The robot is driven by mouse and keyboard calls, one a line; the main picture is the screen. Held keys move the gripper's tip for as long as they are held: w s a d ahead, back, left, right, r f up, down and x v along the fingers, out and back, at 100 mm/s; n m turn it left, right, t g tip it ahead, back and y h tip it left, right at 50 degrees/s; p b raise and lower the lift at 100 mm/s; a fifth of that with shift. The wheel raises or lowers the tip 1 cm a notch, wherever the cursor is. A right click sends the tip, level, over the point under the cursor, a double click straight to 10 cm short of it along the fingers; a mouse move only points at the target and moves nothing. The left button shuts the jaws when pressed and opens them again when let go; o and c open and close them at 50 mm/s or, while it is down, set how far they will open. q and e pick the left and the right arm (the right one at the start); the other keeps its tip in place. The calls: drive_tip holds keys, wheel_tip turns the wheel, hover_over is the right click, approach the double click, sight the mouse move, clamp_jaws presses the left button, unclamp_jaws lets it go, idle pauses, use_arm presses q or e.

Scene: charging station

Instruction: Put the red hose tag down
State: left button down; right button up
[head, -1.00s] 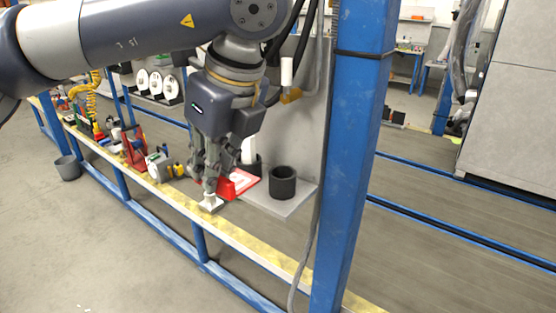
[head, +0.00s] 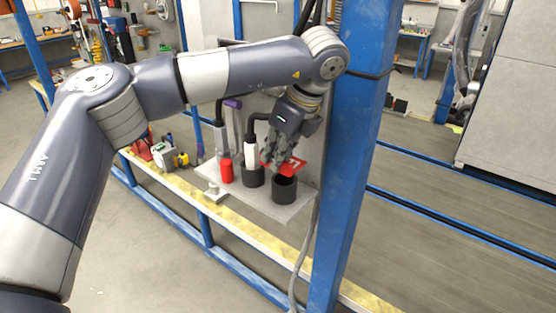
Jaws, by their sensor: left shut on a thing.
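The red hose tag (head: 293,166), a flat red plate with a white marking, is in the head view, just above and behind the right black cup (head: 285,190). My left gripper (head: 272,162) points down at the tag's left edge and is shut on it. The fingers hide part of that edge. I cannot tell whether the tag touches the cup's rim. My right gripper is not in view.
A grey shelf (head: 290,214) carries the cup, a second black holder (head: 254,180) with a white handle (head: 251,154), and a red cylinder (head: 226,171). A blue post (head: 352,170) stands close on the right.

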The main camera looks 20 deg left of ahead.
use_arm(q)
wheel_tip(320, 180, down, 3)
drive_tip(key=p, duration=0.2)
drive_tip(key=shift+p, duration=0.3)
drive_tip(key=shift+w+d+f, duration=0.1)
drive_tip(key=shift+w+f, duration=0.25)
drive_tip(key=shift+f, duration=0.2)
drive_tip(key=shift+f+b, duration=0.45)
drive_tip(key=shift+b, duration=0.1)
drive_tip(key=c, duration=1.7)
unclamp_jaws()
drive_tip(key=shift+r, duration=0.1)
drive_tip(key=shift+o, duration=0.2)
drive_tip(key=shift+r, duration=0.1)
